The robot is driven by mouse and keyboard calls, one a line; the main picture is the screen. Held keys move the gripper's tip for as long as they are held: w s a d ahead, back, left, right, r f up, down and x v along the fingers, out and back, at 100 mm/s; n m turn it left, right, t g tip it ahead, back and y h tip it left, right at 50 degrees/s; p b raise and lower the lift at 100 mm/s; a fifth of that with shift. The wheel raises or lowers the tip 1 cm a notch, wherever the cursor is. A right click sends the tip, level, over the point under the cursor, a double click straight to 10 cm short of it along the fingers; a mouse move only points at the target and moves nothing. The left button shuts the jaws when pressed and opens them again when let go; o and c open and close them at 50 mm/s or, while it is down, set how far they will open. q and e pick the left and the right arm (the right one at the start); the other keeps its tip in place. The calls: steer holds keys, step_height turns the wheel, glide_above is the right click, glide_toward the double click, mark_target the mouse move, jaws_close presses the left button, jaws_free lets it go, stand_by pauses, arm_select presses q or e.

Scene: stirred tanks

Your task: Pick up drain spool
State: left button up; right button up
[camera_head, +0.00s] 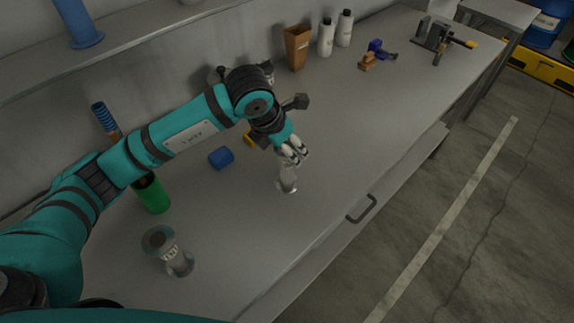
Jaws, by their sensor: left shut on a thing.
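A small pale grey spool (287,180), which looks like the drain spool, stands upright at the middle of the workbench near its front edge, with a wider flange at its foot. My left gripper (294,153) comes down on it from above and is shut on its upper part. The fingers hide the top of the spool. Its foot appears to be at the bench surface; I cannot tell whether it touches. My right gripper is not in view.
A green cup (152,194) and blue block (221,158) lie behind. White bottles (326,38) and a brown container (297,47) stand at the back. The front right is clear.

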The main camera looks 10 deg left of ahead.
arm_select(q)
jaws_close()
steer(key=shift+r, duration=0.15)
